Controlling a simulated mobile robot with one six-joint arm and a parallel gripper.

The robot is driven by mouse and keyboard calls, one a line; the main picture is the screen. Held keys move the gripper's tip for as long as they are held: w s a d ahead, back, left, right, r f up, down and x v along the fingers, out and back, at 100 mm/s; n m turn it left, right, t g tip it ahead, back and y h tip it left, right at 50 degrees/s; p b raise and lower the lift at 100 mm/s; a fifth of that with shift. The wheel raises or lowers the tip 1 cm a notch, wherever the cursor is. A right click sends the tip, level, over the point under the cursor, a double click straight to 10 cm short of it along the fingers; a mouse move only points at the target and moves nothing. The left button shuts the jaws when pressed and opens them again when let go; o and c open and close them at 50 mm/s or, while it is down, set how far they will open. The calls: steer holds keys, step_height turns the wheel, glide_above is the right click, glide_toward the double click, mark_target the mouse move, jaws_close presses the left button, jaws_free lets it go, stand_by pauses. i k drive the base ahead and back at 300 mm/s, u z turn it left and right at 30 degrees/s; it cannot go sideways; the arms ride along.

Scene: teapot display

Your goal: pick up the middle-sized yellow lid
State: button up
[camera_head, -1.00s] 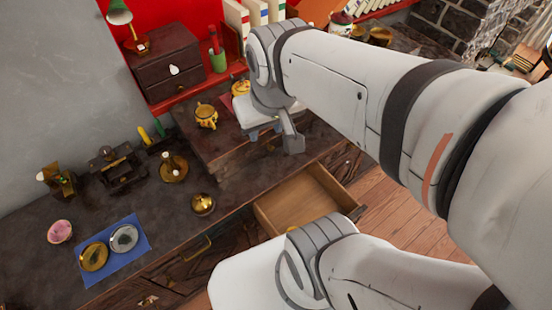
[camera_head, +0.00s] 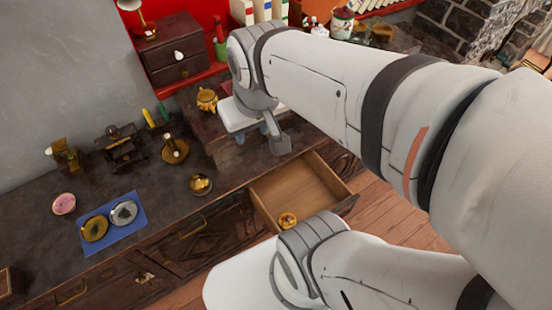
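A small yellow pot (camera_head: 207,100) with dark markings stands on the raised dark wooden block at the back, left of my gripper. My gripper (camera_head: 254,133) is over the right part of that block, pointing down. My wrist hides most of it, so its opening and any contact do not show. No middle-sized yellow lid can be clearly made out. A small round yellow-gold thing (camera_head: 287,220) lies in the open drawer (camera_head: 300,192), partly behind my arm. I cannot tell whether it is a lid. A shiny gold round piece (camera_head: 200,184) sits on the dark counter.
A blue mat (camera_head: 112,237) bears a gold dish (camera_head: 94,228) and a silver dish (camera_head: 123,212). A pink round dish (camera_head: 64,203), brass pieces and a dark small chest (camera_head: 173,48) stand nearby. The front counter is largely clear.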

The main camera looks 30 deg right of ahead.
mark_target(288, 220)
steer(key=k, duration=1.2)
steer(key=z, duration=0.3)
steer(key=i, duration=0.95)
